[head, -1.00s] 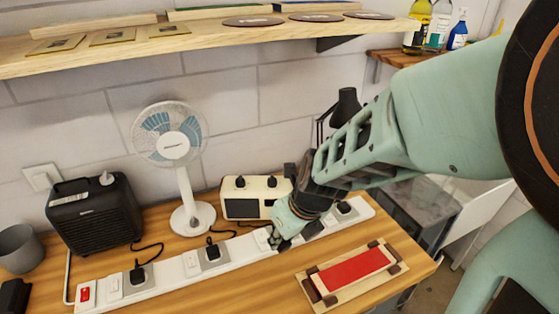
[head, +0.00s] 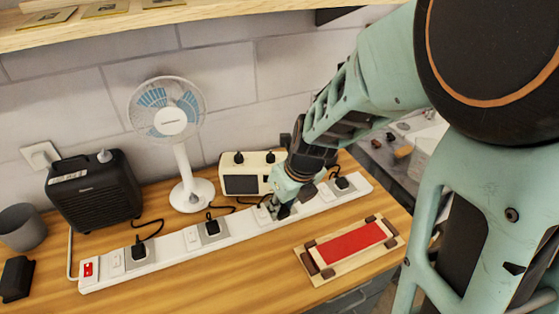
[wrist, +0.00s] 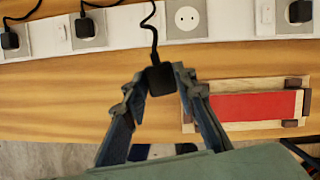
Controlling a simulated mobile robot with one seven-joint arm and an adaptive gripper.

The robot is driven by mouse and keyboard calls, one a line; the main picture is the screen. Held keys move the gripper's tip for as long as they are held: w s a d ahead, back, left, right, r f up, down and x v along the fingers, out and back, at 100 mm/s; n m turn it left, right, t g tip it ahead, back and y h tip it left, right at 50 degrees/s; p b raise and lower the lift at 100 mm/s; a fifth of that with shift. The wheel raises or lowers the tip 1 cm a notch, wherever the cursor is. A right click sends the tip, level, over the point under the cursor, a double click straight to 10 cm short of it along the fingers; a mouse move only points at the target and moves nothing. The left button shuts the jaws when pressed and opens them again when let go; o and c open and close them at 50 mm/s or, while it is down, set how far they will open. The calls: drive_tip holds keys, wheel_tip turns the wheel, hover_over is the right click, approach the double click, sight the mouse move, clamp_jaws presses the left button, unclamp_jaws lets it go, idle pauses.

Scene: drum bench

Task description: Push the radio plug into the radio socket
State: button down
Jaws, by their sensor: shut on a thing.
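My gripper (wrist: 160,85) is shut on a small black plug (wrist: 160,78), with a black cable running up from it. In the wrist view the plug is below and left of an empty round socket (wrist: 186,18) on the white power strip (wrist: 130,25); its height above the strip is unclear. In the head view my gripper (head: 277,210) is over the strip (head: 170,250), in front of the cream radio (head: 240,184). The gripper and arm hide the plug tip and that socket there.
Other black plugs sit in the strip at left (head: 138,250), middle (head: 211,227) and right (head: 341,183). A wooden tray with a red pad (head: 350,250) lies in front. A fan (head: 190,195) and a black heater-like box (head: 95,190) stand behind the strip.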

drive_tip(key=shift+g+h, duration=0.6)
drive_tip(key=shift+g, duration=0.3)
drive_tip(key=shift+w+d+f, duration=0.1)
drive_tip(key=shift+w+f, duration=0.9)
drive_tip(key=shift+w, duration=0.95)
drive_tip(key=shift+w+d+f, duration=0.1)
drive_tip(key=shift+w+f, duration=0.95)
drive_tip(key=shift+w, duration=0.85)
drive_tip(key=shift+w+d+f, duration=0.1)
drive_tip(key=shift+w+f, duration=0.9)
drive_tip(key=shift+w, duration=0.95)
drive_tip(key=shift+w+a+f+m, duration=0.25)
drive_tip(key=shift+w+m, duration=0.1)
drive_tip(key=shift+m, duration=0.65)
drive_tip(key=shift+f, duration=0.15)
drive_tip(key=shift+f+b, duration=0.9)
drive_tip(key=shift+f, duration=0.6)
drive_tip(key=shift+f, duration=0.8)
drive_tip(key=c, duration=1.5)
unclamp_jaws()
